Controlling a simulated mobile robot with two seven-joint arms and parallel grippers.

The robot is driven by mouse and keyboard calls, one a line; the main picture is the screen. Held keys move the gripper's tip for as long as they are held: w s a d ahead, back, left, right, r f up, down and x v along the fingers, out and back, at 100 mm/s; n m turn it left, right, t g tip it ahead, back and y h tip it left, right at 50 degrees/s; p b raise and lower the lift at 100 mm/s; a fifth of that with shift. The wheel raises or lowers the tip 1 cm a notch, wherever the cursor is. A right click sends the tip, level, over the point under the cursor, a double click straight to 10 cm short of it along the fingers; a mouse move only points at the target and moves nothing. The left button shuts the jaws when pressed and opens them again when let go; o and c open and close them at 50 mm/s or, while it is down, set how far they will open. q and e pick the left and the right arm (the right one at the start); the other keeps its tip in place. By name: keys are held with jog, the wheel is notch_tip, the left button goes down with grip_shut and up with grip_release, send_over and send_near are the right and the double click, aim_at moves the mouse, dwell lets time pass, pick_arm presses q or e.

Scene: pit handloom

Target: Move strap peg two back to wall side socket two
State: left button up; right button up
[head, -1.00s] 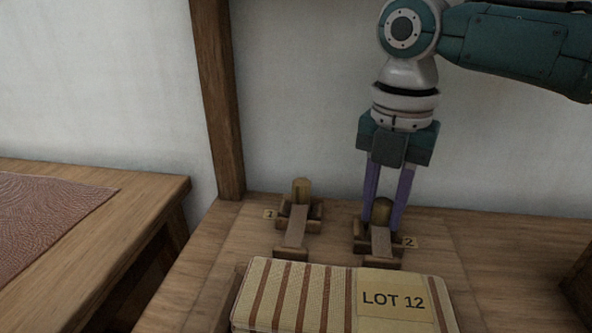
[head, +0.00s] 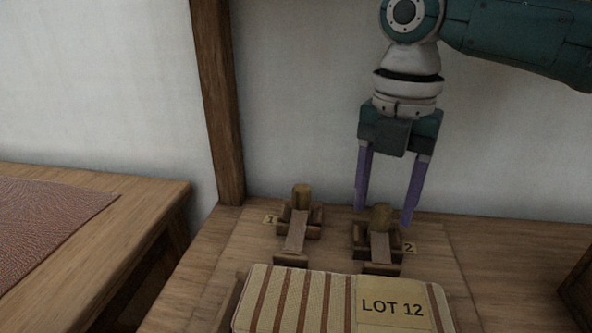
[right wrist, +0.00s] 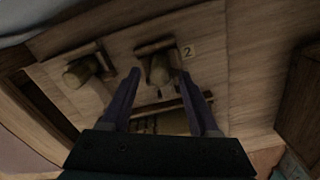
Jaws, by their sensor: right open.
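Strap peg two (head: 380,215) is a short brown wooden peg standing upright in the wall side socket two (head: 362,234), beside the label "2" (head: 409,248). Its strap (head: 380,246) runs from it toward the bundle. My right gripper (head: 385,217) points down with its purple fingers spread apart, one on each side of the peg's upper part. It looks open and clear of the peg. In the right wrist view, peg two (right wrist: 160,72) shows between the fingertips (right wrist: 159,76). How deep the peg sits is hidden. My left gripper is not in view.
Peg one (head: 301,195) stands in its socket to the left, by label "1". A striped bundle marked LOT 12 (head: 310,300) lies in front. A wooden post (head: 220,110) rises at the left. A table with red cloth (head: 40,220) stands farther left.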

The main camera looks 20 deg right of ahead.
aim_at(383, 208)
notch_tip(383, 208, up, 6)
jog(key=shift+f+p, duration=0.2)
jog(key=shift+p, duration=0.25)
jog(key=s+a+m+p, duration=0.1)
jog(key=s+a+p, duration=0.1)
jog(key=a+p, duration=0.1)
jog(key=s+a+r+m+y+p, duration=0.1)
jog(key=s+a+m+p, duration=0.1)
jog(key=a+p, duration=0.1)
jog(key=s+a+m+t+p, duration=0.1)
jog(key=s+a+m+p, duration=0.1)
jog(key=s+a+p, duration=0.1)
jog(key=shift+s+a+r+y+p, duration=0.1)
jog(key=shift+a+r+y+p, duration=0.05)
jog(key=shift+a+y+p, duration=0.2)
jog(key=s+d+r+m+t+h+p, duration=0.2)
jog(key=s+d+r+m+t+p, duration=0.15)
jog(key=s+r+m+p, duration=1.25)
notch_tip(383, 208, up, 34)
jog(key=w+m+p, duration=0.2)
jog(key=p, duration=3.2)
jog(key=shift+g, duration=0.45)
